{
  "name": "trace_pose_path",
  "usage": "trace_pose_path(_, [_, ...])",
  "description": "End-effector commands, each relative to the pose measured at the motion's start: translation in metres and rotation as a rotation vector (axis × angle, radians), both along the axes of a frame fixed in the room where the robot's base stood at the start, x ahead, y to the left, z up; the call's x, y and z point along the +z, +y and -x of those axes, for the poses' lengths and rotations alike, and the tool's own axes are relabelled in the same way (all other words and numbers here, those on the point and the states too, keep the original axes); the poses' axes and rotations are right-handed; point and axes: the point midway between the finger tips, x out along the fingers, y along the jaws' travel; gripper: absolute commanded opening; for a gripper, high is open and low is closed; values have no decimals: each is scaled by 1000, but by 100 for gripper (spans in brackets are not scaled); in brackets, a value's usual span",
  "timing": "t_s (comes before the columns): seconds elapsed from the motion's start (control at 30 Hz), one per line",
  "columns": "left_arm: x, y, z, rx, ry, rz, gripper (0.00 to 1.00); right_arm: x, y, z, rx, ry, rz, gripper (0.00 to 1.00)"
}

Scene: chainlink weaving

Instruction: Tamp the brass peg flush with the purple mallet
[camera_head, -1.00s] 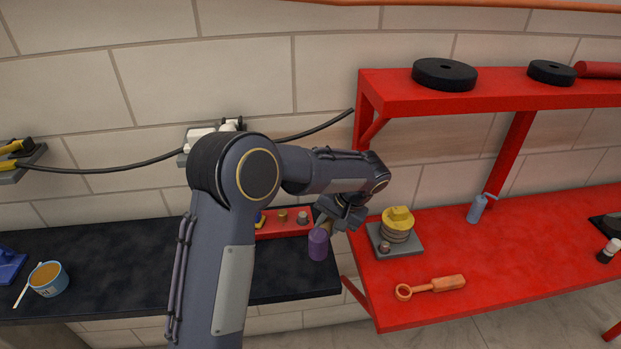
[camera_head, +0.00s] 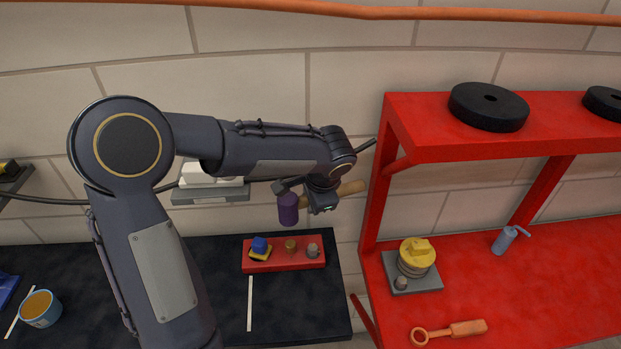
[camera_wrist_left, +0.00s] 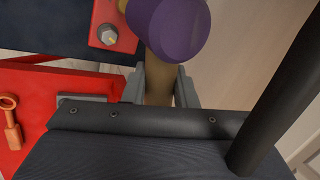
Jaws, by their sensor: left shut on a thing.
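The purple mallet (camera_head: 288,208) is in the air above the red block (camera_head: 284,267), its head to the left and its wooden handle to the right. My left gripper (camera_head: 320,196) is shut on the handle. The wrist view shows the purple head (camera_wrist_left: 175,25) and the handle (camera_wrist_left: 160,75) between the fingers. The brass peg (camera_head: 290,246) stands up from the middle of the red block, between a blue peg on a yellow base (camera_head: 260,247) and a grey peg (camera_head: 312,250). The mallet is apart from the pegs. My right gripper is not in view.
A dark bench (camera_head: 300,317) carries the block, a white stick (camera_head: 250,304) and a blue cup (camera_head: 40,309). On the right, a red bench (camera_head: 560,290) has a shelf post (camera_head: 380,190), a yellow-topped stack (camera_head: 417,258) and an orange tool (camera_head: 450,331).

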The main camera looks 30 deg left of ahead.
Motion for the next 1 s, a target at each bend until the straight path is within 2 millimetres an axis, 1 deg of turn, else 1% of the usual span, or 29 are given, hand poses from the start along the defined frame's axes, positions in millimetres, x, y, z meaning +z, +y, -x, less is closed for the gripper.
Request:
trace_pose_path(0.27, [-1,0,-1,2,-1,0,0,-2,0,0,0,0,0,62])
trace_pose_path(0.4, [-3,1,0,4,-1,-2,0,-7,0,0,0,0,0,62])
trace_pose_path(0.57, [-16,1,0,4,0,-1,0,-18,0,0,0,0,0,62])
trace_pose_path(0.97, [-62,1,0,4,0,-2,0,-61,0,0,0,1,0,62])
trace_pose_path(1.0, [-56,1,0,4,-1,-1,0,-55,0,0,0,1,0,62])
